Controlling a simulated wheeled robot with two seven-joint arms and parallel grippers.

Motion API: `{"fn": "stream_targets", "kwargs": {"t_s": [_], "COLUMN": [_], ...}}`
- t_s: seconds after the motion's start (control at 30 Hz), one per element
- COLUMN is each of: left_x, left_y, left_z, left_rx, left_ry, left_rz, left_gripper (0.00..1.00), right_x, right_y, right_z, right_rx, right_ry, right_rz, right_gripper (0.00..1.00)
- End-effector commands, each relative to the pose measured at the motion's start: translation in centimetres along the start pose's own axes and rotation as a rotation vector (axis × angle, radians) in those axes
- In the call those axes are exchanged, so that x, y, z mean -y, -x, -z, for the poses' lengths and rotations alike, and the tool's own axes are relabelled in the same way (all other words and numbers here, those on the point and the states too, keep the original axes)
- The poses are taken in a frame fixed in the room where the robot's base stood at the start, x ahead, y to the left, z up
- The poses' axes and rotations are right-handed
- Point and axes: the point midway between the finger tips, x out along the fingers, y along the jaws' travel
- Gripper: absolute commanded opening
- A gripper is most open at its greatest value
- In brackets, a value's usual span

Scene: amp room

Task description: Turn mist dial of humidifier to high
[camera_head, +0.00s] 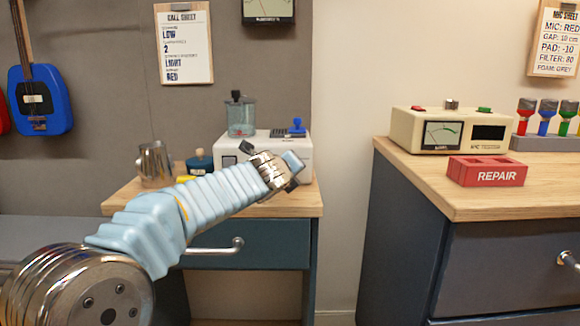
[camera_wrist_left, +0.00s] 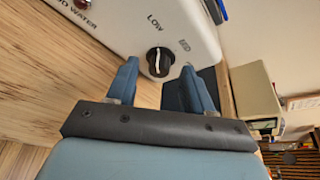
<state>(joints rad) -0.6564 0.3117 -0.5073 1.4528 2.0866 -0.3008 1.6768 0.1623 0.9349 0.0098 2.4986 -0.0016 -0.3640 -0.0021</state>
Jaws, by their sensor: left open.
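The white humidifier (camera_head: 228,148) stands on the wooden top of the left cabinet, with a clear bluish tank on it. Its front is partly hidden by my left arm in the head view. In the left wrist view its black mist dial (camera_wrist_left: 158,62) has a white pointer line, with the word LOW printed close by. My left gripper (camera_wrist_left: 160,70) is open, its two blue fingers on either side of the dial's lower part. I cannot tell whether they touch it. In the head view my left gripper (camera_head: 292,170) is in front of the humidifier. My right gripper is not in view.
A metal mug (camera_head: 154,163) and a dark teal jar (camera_head: 200,162) stand left of the humidifier. A gap separates this cabinet from the right cabinet (camera_head: 470,200), which bears a cream meter box (camera_head: 450,128) and a red REPAIR box (camera_head: 487,171). A drawer handle (camera_head: 216,248) sticks out below my arm.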

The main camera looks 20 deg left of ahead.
Motion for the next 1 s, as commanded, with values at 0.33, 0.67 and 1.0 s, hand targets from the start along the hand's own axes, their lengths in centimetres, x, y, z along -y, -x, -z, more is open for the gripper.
{"fn": "stream_targets", "kwargs": {"t_s": [0.33,0.67,1.0], "left_x": [-0.08,-0.08,0.02], "left_y": [-0.9,-0.87,-0.84], "left_z": [0.02,0.03,-0.02], "left_rx": [0.0,0.0,0.0], "left_ry": [0.0,0.0,-0.022], "left_rz": [-0.001,-0.001,-0.01], "left_gripper": [0.51,0.08,0.0], "right_x": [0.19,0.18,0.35], "right_y": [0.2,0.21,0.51], "right_z": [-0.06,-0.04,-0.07], "right_rx": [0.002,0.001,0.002], "right_ry": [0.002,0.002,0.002], "right_rz": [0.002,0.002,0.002], "right_gripper": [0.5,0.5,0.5]}}
